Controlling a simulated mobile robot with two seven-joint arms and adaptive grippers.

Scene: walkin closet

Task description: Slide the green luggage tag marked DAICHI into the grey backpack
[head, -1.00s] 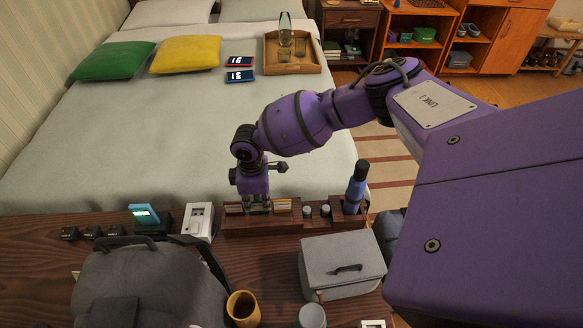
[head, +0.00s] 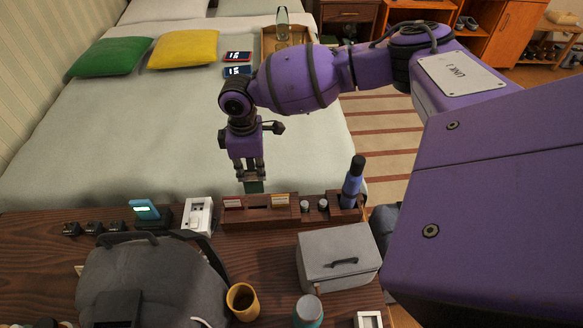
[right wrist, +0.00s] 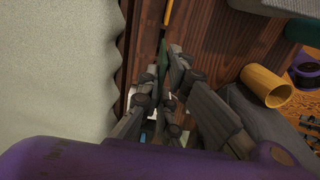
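My right gripper (head: 251,174) is shut on a green tag (head: 254,187), held upright just above the dark wooden organizer (head: 262,214). The tag shows edge-on between the fingers in the right wrist view (right wrist: 163,54); its lettering cannot be read. The grey backpack (head: 150,283) lies at the lower left of the wooden surface, left of and nearer than the gripper, with its strap and handle showing. Whether its opening is clear cannot be told. My left gripper is not in view.
A grey lidded box (head: 338,262) and an orange-brown mug (head: 243,301) stand right of the backpack. A white device (head: 198,216) and a blue-screened device (head: 146,209) stand behind it. A dark blue bottle (head: 353,182) stands in the organizer's right end. The bed (head: 120,150) lies beyond.

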